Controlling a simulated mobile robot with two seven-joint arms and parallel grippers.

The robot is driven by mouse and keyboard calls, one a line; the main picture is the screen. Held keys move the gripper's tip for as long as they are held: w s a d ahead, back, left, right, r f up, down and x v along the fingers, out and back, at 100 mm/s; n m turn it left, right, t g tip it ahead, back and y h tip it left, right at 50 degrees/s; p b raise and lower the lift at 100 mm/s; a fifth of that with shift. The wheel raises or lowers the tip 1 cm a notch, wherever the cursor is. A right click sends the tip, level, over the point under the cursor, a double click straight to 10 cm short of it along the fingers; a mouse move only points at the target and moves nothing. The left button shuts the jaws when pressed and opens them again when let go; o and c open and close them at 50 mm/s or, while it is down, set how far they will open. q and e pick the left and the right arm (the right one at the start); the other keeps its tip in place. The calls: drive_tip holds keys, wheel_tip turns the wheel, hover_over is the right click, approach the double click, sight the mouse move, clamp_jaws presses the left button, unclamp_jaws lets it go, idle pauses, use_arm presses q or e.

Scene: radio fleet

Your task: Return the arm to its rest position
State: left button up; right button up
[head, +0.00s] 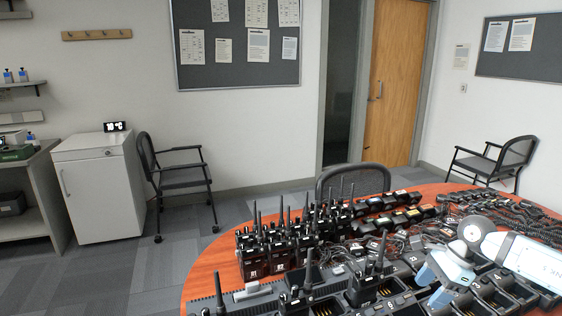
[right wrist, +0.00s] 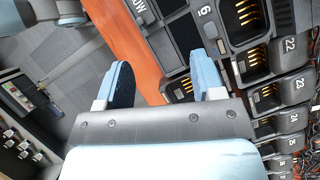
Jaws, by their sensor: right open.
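My right arm enters the head view from the right. My right gripper (head: 437,281) is over the charger units on the round wooden table (head: 205,270). In the right wrist view the gripper (right wrist: 165,85) has its two blue fingers wide apart, with nothing between them. Below the fingers lie the table edge and numbered black charger slots (right wrist: 262,92), several of them empty. My left gripper is not in the head view.
Several handheld radios (head: 270,250) stand in a group on the table. Coiled cables and small packs cover its far side. A black chair (head: 353,180) stands behind the table. The floor to the left (head: 130,270) is clear. A white cabinet (head: 95,195) stands by the wall.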

drive_tip(key=s+a+f+m+t+y, duration=0.6)
drive_tip(key=s+a+m+y, duration=0.3)
drive_tip(key=m, duration=0.5)
drive_tip(key=s+d+f+m+t+h, duration=0.1)
drive_tip(key=s+d+f+m+h, duration=0.65)
drive_tip(key=m, duration=0.65)
drive_tip(key=s+d+f+m+t+h, duration=0.2)
drive_tip(key=s+d+f+m+h, duration=0.2)
drive_tip(key=s+d+f+m, duration=0.65)
drive_tip(key=a+r+m+t, duration=0.2)
drive_tip(key=a+m, duration=1.1)
drive_tip(key=a, duration=1.1)
use_arm(q)
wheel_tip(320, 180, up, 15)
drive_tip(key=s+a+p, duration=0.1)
drive_tip(key=p, duration=1.8)
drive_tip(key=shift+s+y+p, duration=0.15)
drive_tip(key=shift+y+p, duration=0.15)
use_arm(e)
wheel_tip(320, 180, up, 16)
drive_tip(key=s, duration=0.1)
drive_tip(key=shift+s+d+f+y, duration=0.15)
drive_tip(key=shift+s+f+y, duration=0.1)
drive_tip(key=shift+y, duration=0.1)
